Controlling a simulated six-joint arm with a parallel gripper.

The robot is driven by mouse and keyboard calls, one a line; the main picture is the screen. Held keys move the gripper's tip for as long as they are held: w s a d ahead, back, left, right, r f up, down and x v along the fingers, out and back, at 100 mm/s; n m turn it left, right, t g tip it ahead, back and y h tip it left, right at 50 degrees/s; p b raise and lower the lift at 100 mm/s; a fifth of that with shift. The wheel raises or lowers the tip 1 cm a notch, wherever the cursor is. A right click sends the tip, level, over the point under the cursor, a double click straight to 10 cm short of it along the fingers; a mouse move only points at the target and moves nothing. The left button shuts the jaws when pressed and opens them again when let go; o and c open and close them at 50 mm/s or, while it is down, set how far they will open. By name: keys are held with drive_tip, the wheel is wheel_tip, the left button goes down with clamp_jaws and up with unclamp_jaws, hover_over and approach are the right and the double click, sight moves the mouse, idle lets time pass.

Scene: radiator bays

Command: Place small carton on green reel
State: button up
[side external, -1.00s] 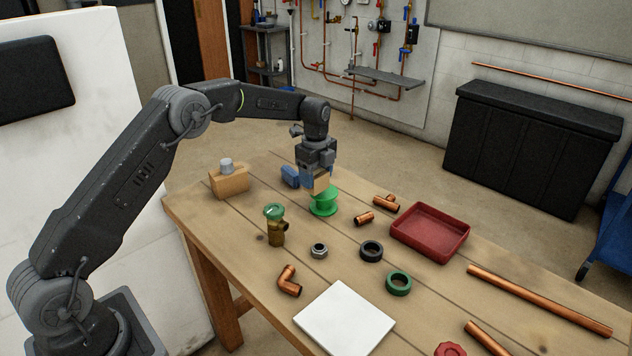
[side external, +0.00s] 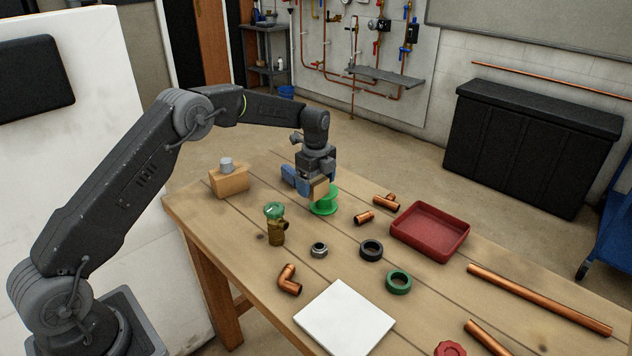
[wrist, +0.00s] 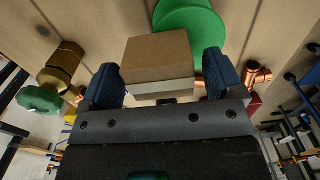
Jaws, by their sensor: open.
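The small carton (wrist: 158,58), a tan box with a pale lower band in the wrist view, lies between the blue fingers of my gripper (wrist: 162,80). The gripper is open around it, with a narrow gap at the right finger. In the side external view the carton (side external: 319,190) is at the green reel (side external: 324,208) and hides part of its upper flange. The reel also shows beyond the carton in the wrist view (wrist: 190,20). I cannot tell whether the carton's underside rests fully on the reel. My gripper (side external: 317,188) points down there.
A blue object (side external: 287,172) shows just behind the gripper. A tan block with a grey cap (side external: 229,181) and a brass valve (side external: 276,228) stand to the left. Copper fittings (side external: 364,217) and a red tray (side external: 430,231) are to the right. A white tile (side external: 344,318) lies in front.

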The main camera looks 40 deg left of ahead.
sight(316, 179)
wheel_tip(316, 179, up, 11)
drive_tip(key=s+d+r+n+t, duration=0.2)
drive_tip(key=s+d+r+n, duration=0.25)
drive_tip(key=s+r, duration=0.55)
drive_tip(key=s+d+r+n+t, duration=0.1)
drive_tip(key=s+r+n, duration=0.15)
drive_tip(key=s, duration=0.25)
drive_tip(key=s+d+r+n, duration=0.2)
drive_tip(key=s+n, duration=0.1)
drive_tip(key=s, duration=0.1)
drive_tip(key=s+d+f+n+t, duration=0.1)
drive_tip(key=s+f+n, duration=0.2)
drive_tip(key=s, duration=0.6)
drive_tip(key=s+d+f+n+t, duration=0.1)
drive_tip(key=s+d+f+n, duration=0.1)
drive_tip(key=s+n, duration=0.3)
drive_tip(key=s+f, duration=0.1)
drive_tip(key=s, duration=0.3)
drive_tip(key=shift+s+f+t, duration=0.25)
drive_tip(key=shift+s+t, duration=0.05)
drive_tip(key=shift+s, duration=0.05)
